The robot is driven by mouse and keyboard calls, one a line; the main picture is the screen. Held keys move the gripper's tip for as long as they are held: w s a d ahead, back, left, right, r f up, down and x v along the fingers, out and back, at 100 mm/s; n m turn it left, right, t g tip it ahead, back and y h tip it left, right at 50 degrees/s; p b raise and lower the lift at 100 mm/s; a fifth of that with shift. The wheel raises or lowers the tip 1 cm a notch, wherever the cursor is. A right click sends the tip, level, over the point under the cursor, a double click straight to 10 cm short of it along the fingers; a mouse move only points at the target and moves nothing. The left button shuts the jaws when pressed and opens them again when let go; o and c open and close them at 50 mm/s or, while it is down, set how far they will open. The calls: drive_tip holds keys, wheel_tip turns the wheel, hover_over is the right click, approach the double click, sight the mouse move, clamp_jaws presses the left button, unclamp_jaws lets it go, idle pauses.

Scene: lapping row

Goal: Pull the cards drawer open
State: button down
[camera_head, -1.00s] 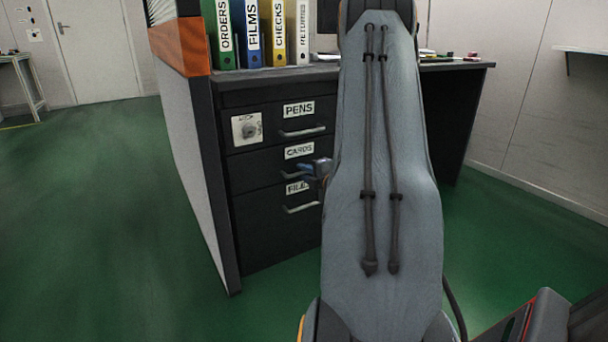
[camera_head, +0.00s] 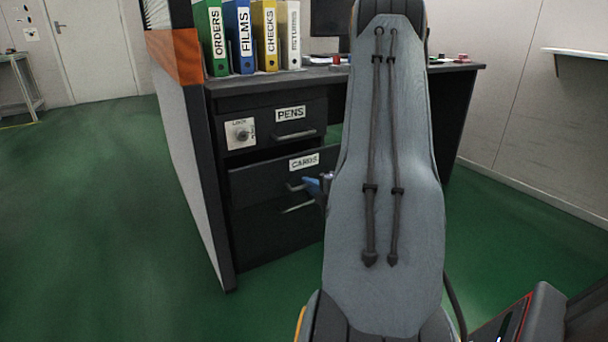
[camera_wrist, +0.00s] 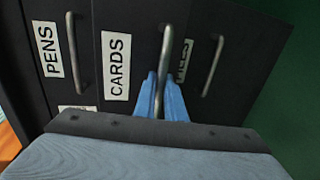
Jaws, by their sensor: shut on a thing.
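The cards drawer (camera_head: 275,177) is the middle front of a dark desk pedestal, labelled CARDS. In the head view it stands out from the pedestal, with a dark gap above its front. My gripper (camera_head: 318,186) is at its handle, partly hidden behind my arm. In the wrist view, the blue fingers of my gripper (camera_wrist: 161,100) are shut on the metal bar handle (camera_wrist: 164,55), beside the CARDS label on the cards drawer (camera_wrist: 140,30).
The pens drawer (camera_head: 315,112) above is shut, with a lock dial (camera_head: 239,133) beside it. The lower drawer (camera_head: 270,228) is shut below. Several binders (camera_head: 243,38) stand on the desk top (camera_head: 300,76). Green floor (camera_head: 100,220) is open to the left.

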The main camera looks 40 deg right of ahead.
drive_tip(key=f+p+v, duration=0.1)
drive_tip(key=p+v, duration=0.1)
drive_tip(key=v, duration=0.5)
drive_tip(key=f+p+v, duration=0.2)
drive_tip(key=p+v, duration=0.1)
drive_tip(key=v, duration=0.5)
drive_tip(key=shift+s+a+p, duration=0.15)
drive_tip(key=shift+s+p, duration=0.15)
drive_tip(key=shift+s, duration=0.05)
drive_tip(key=c, duration=2.1)
unclamp_jaws()
drive_tip(key=p+v, duration=0.2)
drive_tip(key=v, duration=0.5)
drive_tip(key=shift+s+p, duration=0.3)
drive_tip(key=shift+s, duration=0.1)
drive_tip(key=shift+a, duration=0.1)
